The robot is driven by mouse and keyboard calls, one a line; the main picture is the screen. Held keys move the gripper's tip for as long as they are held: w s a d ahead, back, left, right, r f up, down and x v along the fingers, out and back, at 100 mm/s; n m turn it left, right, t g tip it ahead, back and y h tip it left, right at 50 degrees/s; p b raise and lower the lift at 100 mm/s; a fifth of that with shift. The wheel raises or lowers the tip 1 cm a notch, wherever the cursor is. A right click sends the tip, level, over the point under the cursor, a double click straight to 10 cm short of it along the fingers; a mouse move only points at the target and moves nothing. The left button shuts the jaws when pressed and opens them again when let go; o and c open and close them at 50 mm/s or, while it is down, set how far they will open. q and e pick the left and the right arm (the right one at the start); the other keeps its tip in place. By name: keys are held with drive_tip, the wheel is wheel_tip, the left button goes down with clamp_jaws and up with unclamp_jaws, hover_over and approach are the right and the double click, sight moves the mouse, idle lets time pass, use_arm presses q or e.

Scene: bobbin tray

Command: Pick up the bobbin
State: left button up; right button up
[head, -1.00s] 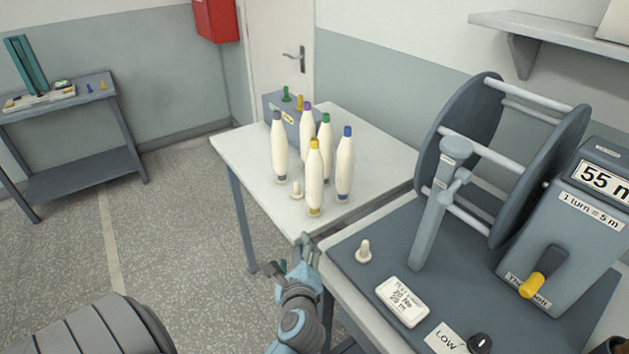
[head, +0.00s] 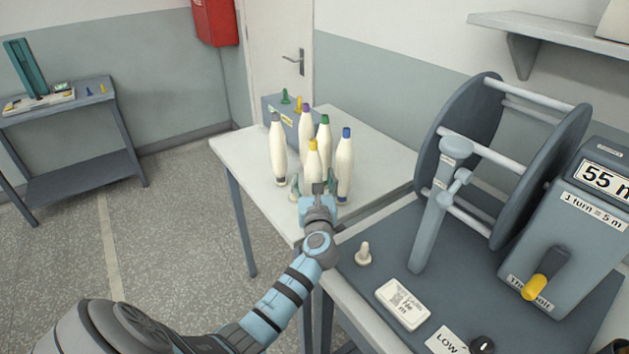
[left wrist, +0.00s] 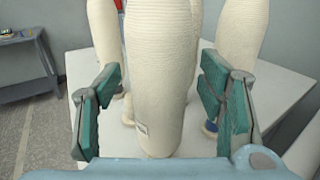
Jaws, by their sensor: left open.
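Several cream bobbins with coloured tips stand upright on the white table (head: 240,148). The yellow-tipped bobbin (head: 313,158) is at the front, its lower part hidden behind my left gripper (head: 315,187) in the head view. Behind and beside it stand a grey-tipped (head: 278,150), a purple-tipped (head: 306,130), a green-tipped (head: 324,142) and a blue-tipped bobbin (head: 345,165). In the left wrist view, my open left gripper (left wrist: 162,105) has one green-padded finger on each side of a bobbin (left wrist: 160,75), with gaps visible on both sides. My right gripper is not in view.
A grey box (head: 280,112) with coloured pegs stands at the table's back. To the right, a bench holds a large reel (head: 470,150), a counter box (head: 565,235), a small cream peg (head: 364,254) and a white block (head: 402,304). Neighbouring bobbins stand close to the fingers.

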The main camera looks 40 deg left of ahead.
use_arm(q)
drive_tip(key=shift+a, duration=0.15)
drive_tip(key=c, duration=1.4)
